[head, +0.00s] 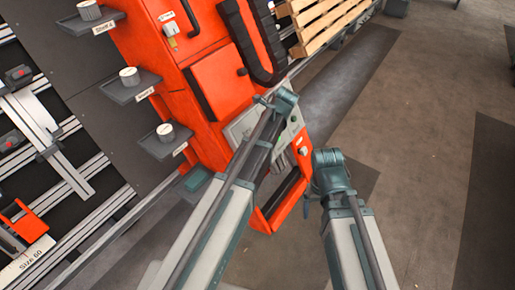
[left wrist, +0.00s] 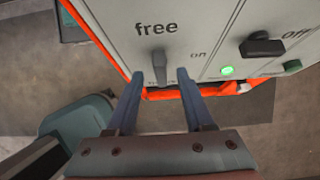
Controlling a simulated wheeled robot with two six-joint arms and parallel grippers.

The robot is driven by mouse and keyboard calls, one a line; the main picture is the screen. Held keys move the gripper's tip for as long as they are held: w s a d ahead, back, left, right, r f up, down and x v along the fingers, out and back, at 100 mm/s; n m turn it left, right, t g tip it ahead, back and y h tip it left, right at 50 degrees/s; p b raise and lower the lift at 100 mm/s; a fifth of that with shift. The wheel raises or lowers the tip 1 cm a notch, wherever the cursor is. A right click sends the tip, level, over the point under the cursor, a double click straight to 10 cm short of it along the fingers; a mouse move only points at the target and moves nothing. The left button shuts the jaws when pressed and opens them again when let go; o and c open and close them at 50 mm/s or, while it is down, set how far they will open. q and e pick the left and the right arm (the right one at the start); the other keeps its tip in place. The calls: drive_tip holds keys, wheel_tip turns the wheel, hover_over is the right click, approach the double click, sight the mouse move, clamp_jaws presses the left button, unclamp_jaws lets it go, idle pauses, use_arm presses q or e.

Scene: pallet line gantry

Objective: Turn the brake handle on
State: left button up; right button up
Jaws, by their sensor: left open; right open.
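The brake handle (left wrist: 159,66) is a small grey lever on a light grey panel (left wrist: 205,30) in the left wrist view. It stands just below the word "free", with "on" to its right. My left gripper (left wrist: 160,75) is open, its two blue fingers on either side of the lever. I cannot tell whether they touch it. In the head view the panel (head: 243,126) is partly covered by my left arm, and the handle cannot be made out. My right gripper (head: 307,205) hangs low beside the orange cabinet, small and partly hidden, away from the handle.
The panel also carries a black knob (left wrist: 263,46) marked "off", a lit green lamp (left wrist: 228,71) and a green button (left wrist: 292,66). The orange cabinet (head: 222,80) stands beside shelves with white cups (head: 129,76). A wooden pallet (head: 325,20) lies behind. Floor is clear to the right.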

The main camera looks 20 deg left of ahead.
use_arm(q)
drive_tip(key=b+x, duration=0.2)
drive_tip(key=x, duration=0.2)
drive_tip(key=shift+b, duration=0.35)
clamp_jaws()
